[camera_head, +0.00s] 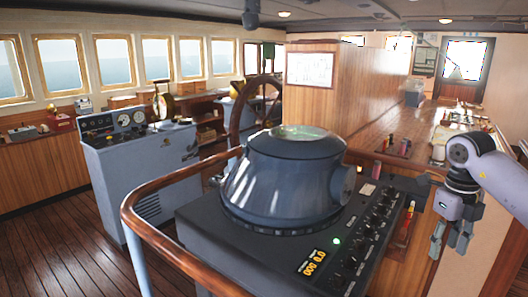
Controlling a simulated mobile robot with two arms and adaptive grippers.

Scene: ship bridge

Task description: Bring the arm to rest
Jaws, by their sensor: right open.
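My right arm comes in from the right edge, bent downward at the wrist. My right gripper (450,238) hangs at its end with the fingers pointing down and apart, and nothing shows between them. It is to the right of the black control console (215,245), in front of the wooden counter's end. My left gripper is outside the view.
A round grey instrument (285,175) stands on the console, with a wooden handrail (135,215) curving around its left side. A grey engine cabinet (145,170) and a ship's wheel (240,110) stand behind. Floor (60,255) at left is clear.

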